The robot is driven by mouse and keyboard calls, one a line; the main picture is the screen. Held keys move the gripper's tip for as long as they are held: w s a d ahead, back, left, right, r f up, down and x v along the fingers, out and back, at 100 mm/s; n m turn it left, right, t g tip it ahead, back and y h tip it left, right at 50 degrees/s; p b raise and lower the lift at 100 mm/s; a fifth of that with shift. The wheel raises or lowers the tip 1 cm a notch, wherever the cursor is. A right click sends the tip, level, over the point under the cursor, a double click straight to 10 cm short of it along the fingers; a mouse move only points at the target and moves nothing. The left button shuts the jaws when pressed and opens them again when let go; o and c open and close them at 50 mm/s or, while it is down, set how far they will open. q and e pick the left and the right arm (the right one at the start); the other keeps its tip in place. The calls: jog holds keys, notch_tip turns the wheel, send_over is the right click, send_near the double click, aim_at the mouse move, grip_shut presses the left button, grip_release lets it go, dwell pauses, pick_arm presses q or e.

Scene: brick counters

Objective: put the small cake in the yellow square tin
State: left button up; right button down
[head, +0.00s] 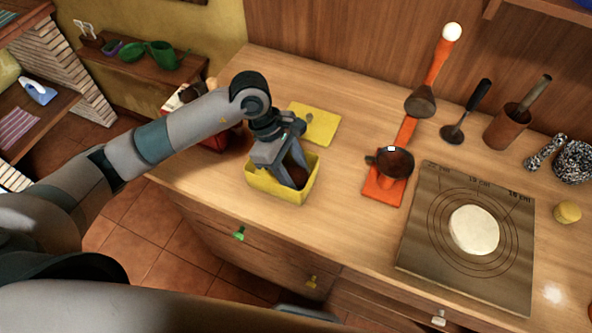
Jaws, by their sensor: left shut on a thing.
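The yellow square tin (264,187) stands open near the front edge of the wooden counter. My left gripper (290,180) reaches down into it from above, with its fingers inside the walls. It is shut on a dark brown thing, which appears to be the small cake (293,173). The fingers and the tin's walls hide much of it, and I cannot tell whether it touches the tin's floor. My right gripper is not in view.
A flat yellow lid (320,124) lies just behind the tin. To the right are an orange board (380,188) with a small dark pan (395,163), and a baking mat (430,240) with white dough (474,229). Bare counter lies between tin and board.

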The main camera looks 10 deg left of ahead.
pick_arm(q)
jog(key=shift+f, duration=0.15)
jog(key=shift+f, duration=0.1)
jog(key=o, duration=0.8)
jog(key=shift+c, duration=0.2)
jog(key=shift+w+r, duration=0.1)
jog(key=shift+r, duration=0.15)
